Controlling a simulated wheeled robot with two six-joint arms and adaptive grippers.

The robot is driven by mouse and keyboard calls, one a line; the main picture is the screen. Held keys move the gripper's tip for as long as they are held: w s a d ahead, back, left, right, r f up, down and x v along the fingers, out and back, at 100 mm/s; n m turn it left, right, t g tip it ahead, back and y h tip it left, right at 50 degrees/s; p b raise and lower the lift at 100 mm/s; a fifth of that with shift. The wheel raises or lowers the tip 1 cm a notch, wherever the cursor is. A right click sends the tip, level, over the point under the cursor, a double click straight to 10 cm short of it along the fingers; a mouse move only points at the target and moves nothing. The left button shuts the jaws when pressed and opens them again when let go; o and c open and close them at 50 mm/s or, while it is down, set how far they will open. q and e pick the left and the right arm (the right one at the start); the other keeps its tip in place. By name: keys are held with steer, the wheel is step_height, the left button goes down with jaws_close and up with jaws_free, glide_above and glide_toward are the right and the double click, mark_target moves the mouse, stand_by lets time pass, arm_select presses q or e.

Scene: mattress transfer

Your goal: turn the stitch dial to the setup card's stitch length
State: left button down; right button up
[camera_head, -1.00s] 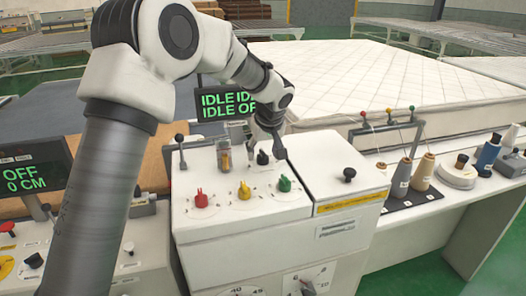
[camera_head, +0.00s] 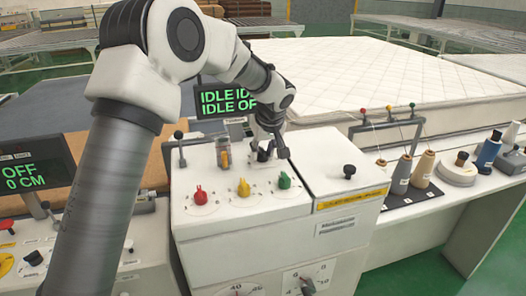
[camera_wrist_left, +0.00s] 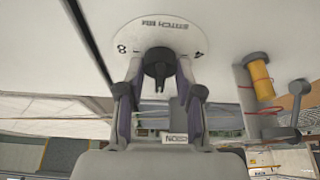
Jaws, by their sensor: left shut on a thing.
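The stitch dial is a black knob on a white round plate. In the left wrist view the knob (camera_wrist_left: 158,66) sits between my left gripper's fingertips (camera_wrist_left: 157,82), and the plate (camera_wrist_left: 165,33) reads STITCH with a number mark at its left edge. In the head view the dial (camera_head: 264,155) is at the back of the white machine top, partly covered by my left gripper (camera_head: 268,150), which is shut on it from above. Its exact setting is not readable. I cannot make out a readable setup card. My right gripper is not in view.
Red (camera_head: 200,195), yellow (camera_head: 244,188) and green (camera_head: 284,181) knobs stand in front of the dial. A yellow spool in a holder (camera_head: 223,153) is to its left. A black knob (camera_head: 349,171) is on the right block. A display (camera_head: 226,103) reading IDLE stands behind.

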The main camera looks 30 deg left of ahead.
arm_select(q)
steer(key=shift+w+f+n+g+b, duration=0.15)
steer(key=shift+n+g+b, duration=0.3)
steer(key=shift+n, duration=0.55)
steer(key=shift+n+g+y, duration=0.25)
steer(key=shift+n+y, duration=0.15)
steer(key=shift+n, duration=0.3)
steer(key=n+g, duration=0.1)
steer(key=n, duration=0.1)
steer(key=shift+n, duration=0.3)
steer(key=shift+n+g+p, duration=0.5)
steer(key=shift+n+p, duration=0.2)
steer(key=shift+n, duration=0.8)
steer(key=c, duration=0.8)
jaws_free()
